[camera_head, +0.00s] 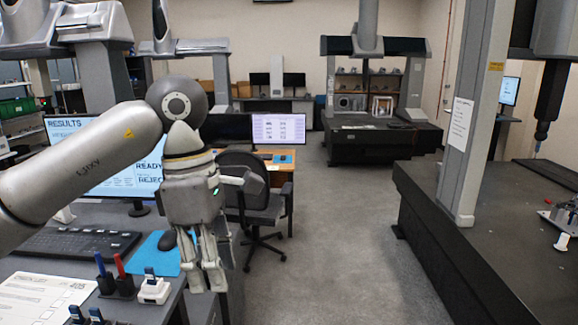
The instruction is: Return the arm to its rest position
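My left arm (85,165) comes in from the left, over the near desk. My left gripper (207,284) hangs from it with its fingers pointing down, in front of the desk's right edge and the office chair. The fingers look close together from this angle, and I cannot tell whether they are open or shut. I see no object held between them. My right arm and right gripper are not in view.
The near desk holds a keyboard (75,243), a blue mouse mat (157,256), a pen holder (115,284) and a monitor (78,135). An office chair (252,198) stands behind the gripper. A dark measuring table (470,262) fills the right. The grey floor (345,235) between is clear.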

